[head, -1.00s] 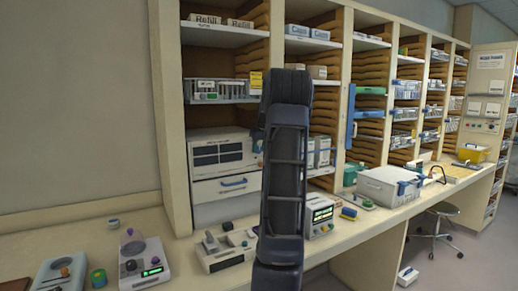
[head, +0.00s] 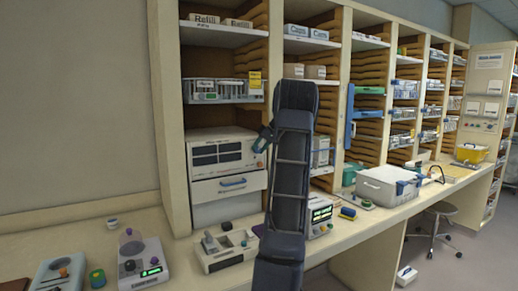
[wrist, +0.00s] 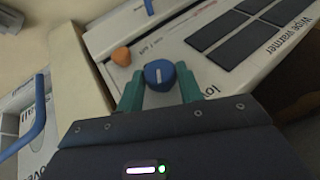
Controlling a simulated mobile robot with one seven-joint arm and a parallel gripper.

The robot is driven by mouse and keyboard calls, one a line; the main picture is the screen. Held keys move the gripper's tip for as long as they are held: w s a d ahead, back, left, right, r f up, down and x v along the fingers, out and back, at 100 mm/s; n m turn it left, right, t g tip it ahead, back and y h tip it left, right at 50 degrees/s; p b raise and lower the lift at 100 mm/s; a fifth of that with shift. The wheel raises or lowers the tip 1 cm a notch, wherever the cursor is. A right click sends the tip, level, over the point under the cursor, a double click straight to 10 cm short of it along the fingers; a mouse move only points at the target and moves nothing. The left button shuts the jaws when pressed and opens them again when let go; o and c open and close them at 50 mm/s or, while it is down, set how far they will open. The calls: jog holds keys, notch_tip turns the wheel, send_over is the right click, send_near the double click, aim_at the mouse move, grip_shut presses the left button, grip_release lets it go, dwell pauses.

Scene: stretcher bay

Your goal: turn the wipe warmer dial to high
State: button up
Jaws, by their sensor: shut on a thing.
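The wipe warmer (head: 222,150) is a white unit with dark panels in the shelf bay in the head view. Its name label and dark panels (wrist: 256,32) show at the upper right in the wrist view. A blue dial (wrist: 160,74) with a short white pointer mark sits on its face. My gripper (wrist: 158,73) has its green fingers on either side of the dial and is shut on it. In the head view my gripper (head: 263,139) is at the warmer's right edge, and the dial is hidden there. A partly covered "low" label shows beside the right finger.
An orange knob (wrist: 121,56) is close to the left of the dial. A drawer with a blue handle (head: 232,182) is below the warmer. Several devices stand on the counter (head: 180,226), including a scale-like unit (head: 144,262). A white lidded box (head: 388,186) is to the right.

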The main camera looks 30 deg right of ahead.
jog(key=shift+d+y, duration=0.2)
jog(key=shift+y, duration=0.6)
jog(key=o, duration=1)
jog(key=shift+f, duration=0.1)
jog(key=shift+c, duration=0.2)
jog(key=v, duration=1.1)
jog(key=shift+f, duration=0.15)
jog(key=shift+m, duration=0.3)
